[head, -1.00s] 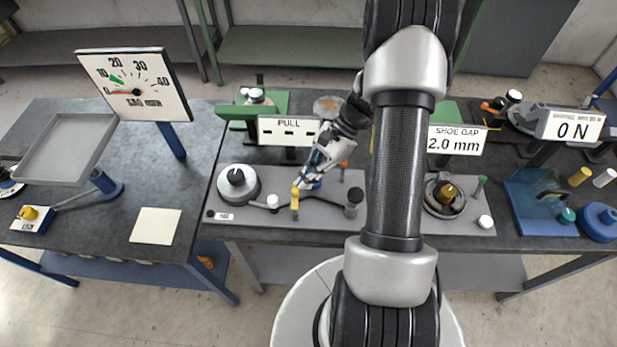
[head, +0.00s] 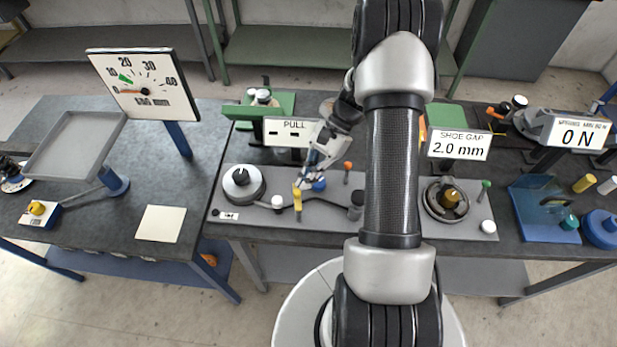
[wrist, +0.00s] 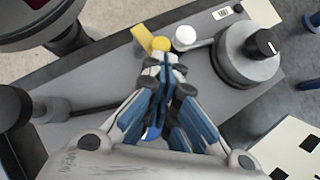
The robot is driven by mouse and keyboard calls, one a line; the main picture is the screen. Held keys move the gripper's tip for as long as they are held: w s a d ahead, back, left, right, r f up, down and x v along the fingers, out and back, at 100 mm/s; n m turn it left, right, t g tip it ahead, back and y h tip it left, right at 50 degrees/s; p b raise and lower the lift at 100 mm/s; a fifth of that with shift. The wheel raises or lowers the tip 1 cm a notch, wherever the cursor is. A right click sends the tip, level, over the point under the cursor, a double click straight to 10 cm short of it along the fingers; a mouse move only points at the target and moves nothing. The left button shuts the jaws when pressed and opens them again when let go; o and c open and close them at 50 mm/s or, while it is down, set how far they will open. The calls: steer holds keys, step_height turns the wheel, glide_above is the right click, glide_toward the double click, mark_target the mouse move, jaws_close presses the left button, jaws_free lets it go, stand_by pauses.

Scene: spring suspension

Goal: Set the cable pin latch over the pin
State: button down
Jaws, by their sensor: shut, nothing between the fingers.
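A yellow lever-like piece, which looks like the latch (head: 297,201), stands on the grey plate near its front edge. It also shows in the wrist view (wrist: 144,37), at top centre. My gripper (head: 303,183) is just behind it in the head view. In the wrist view my gripper (wrist: 167,62) is shut and empty, its tips right at the yellow piece. I cannot tell whether they touch. The pin is not clearly distinguishable, and I cannot tell whether the latch is over it.
A white knob (head: 277,202) stands close left of the yellow piece, with a round grey drum (head: 243,182) beyond. A blue knob (head: 319,185) and a dark cylinder (head: 356,204) stand to the right. The PULL sign (head: 292,132) rises behind. A dark cable runs along the plate.

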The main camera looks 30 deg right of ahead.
steer(key=shift+w+a+n+g+h+p, duration=0.25)
steer(key=shift+a+n+g, duration=0.2)
steer(key=shift+n, duration=0.3)
steer(key=shift+w+a+n+g+h+p, duration=0.2)
steer(key=shift+w+a+n+g, duration=0.15)
steer(key=shift+n+g, duration=0.35)
steer(key=shift+w+a+n+g+h+p, duration=0.15)
steer(key=shift+w+a+n+g+h, duration=0.15)
steer(key=shift+n, duration=0.55)
steer(key=shift+w+a+n+g+h+p, duration=0.2)
steer(key=shift+a+n+g+h, duration=0.45)
steer(key=shift+n, duration=0.5)
steer(key=shift+w+a+n+g+h+p, duration=0.1)
steer(key=shift+w+a+n+g+h, duration=0.15)
steer(key=shift+a+n+g+h, duration=0.65)
stand_by(3.6)
